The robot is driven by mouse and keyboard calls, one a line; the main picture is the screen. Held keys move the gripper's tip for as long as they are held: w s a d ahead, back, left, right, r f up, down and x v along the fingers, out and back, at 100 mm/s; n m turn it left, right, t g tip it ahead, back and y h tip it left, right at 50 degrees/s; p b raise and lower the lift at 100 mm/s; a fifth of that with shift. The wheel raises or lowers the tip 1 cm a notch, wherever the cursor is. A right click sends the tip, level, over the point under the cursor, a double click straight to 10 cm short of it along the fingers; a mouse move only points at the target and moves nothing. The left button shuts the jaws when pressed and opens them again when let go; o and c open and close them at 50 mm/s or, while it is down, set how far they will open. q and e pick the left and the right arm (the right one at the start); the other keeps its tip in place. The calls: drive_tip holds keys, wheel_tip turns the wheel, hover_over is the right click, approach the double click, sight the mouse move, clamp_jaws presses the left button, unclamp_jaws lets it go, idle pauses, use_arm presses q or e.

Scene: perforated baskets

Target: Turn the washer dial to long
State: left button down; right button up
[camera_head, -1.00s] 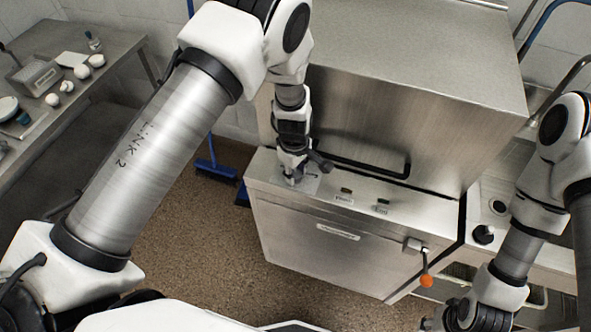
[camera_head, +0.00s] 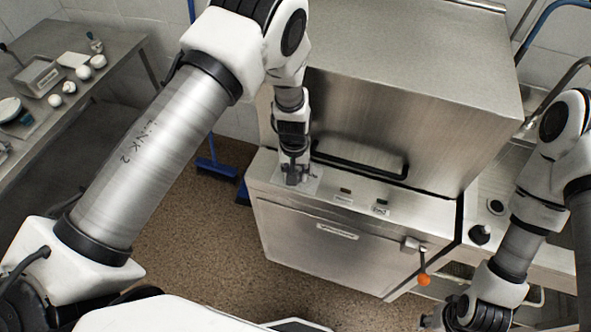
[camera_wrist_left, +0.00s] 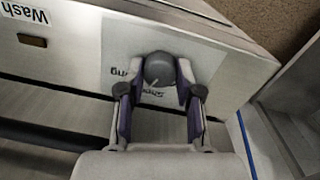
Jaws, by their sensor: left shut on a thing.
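The washer (camera_head: 330,245) is a steel machine with a raised hood, seen in the head view. Its dark round dial (camera_wrist_left: 158,66) sits on a pale label plate (camera_wrist_left: 121,50) at the left end of the front ledge. My left gripper (camera_head: 293,176) points down over it. In the left wrist view, my left gripper's fingers (camera_wrist_left: 160,72) are shut on the dial, one on each side. A pale pointer mark shows on the dial. The lettering around it is partly hidden. My right gripper (camera_head: 447,318) is low at the right, its fingers unclear.
Two small indicators (camera_head: 381,207) sit on the ledge right of the dial, one labelled "Wash". A dark bar handle (camera_head: 362,170) crosses the hood just behind. An orange-knobbed lever (camera_head: 424,280) hangs at the right front. A steel side table (camera_head: 100,50) stands at left.

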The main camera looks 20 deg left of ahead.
use_arm(q)
drive_tip(key=m, duration=0.3)
drive_tip(key=m+p, duration=0.1)
drive_tip(key=m, duration=0.2)
drive_tip(key=shift+s+f+m+p, duration=0.2)
drive_tip(key=shift+m+p, duration=0.1)
drive_tip(key=shift+m, duration=0.1)
idle(0.3)
drive_tip(key=c, duration=0.8)
unclamp_jaws()
drive_tip(key=shift+w, duration=0.1)
drive_tip(key=shift+o, duration=0.2)
drive_tip(key=shift+w, duration=0.1)
drive_tip(key=shift+r, duration=0.15)
drive_tip(key=shift+r, duration=0.25)
wheel_tip(320, 180, up, 11)
drive_tip(key=shift+r, duration=0.15)
